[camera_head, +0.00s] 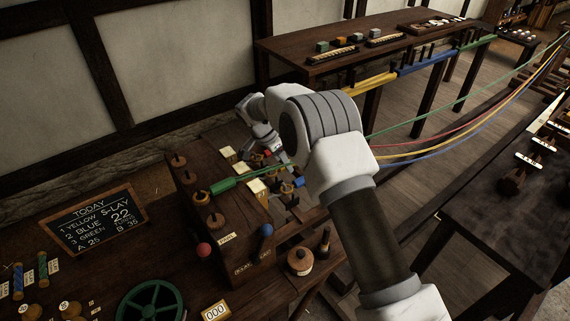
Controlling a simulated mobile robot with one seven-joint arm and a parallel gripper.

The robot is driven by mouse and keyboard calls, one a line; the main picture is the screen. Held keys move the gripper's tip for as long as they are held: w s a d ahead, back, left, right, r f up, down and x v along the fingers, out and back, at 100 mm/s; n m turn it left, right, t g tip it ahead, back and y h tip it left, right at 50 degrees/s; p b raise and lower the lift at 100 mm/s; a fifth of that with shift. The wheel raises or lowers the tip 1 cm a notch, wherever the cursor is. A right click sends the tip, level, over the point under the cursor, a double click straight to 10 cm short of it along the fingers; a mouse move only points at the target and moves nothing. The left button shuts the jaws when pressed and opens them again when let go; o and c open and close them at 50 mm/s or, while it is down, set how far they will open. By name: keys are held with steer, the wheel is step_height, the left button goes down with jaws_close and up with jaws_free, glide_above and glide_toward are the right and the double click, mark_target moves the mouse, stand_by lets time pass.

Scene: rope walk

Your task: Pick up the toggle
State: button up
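My arm reaches over a wooden machine box (232,215) from the front right. My gripper (275,152) is small and grey behind the arm, pointing down near the box's far end. Its fingertips are partly hidden, so I cannot tell whether it is open or holds anything. I cannot tell for sure which piece is the toggle. A green cylindrical piece (223,186) lies at the box with a green line running right from it. Small red, blue and cream pieces sit near the gripper, and a blue piece (299,182) is beside the arm.
Wooden pegs (201,197) stand on the box. A chalkboard (95,219) and green wheel (151,303) are at left. Coloured ropes (470,139) stretch right. A dark table (510,230) stands at right.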

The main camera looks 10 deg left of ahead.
steer(key=shift+w+d+f, duration=0.15)
steer(key=shift+f, duration=0.35)
jaws_close()
steer(key=shift+r, duration=0.15)
step_height(320, 180, up, 4)
steer(key=shift+r+b, duration=0.1)
steer(key=shift+b, duration=0.45)
steer(key=d+r+b, duration=0.1)
steer(key=d+r, duration=0.5)
steer(key=d, duration=0.5)
steer(key=shift+s+d+r+b, duration=0.25)
steer(key=shift+d+b, duration=0.05)
steer(key=shift+b, duration=0.1)
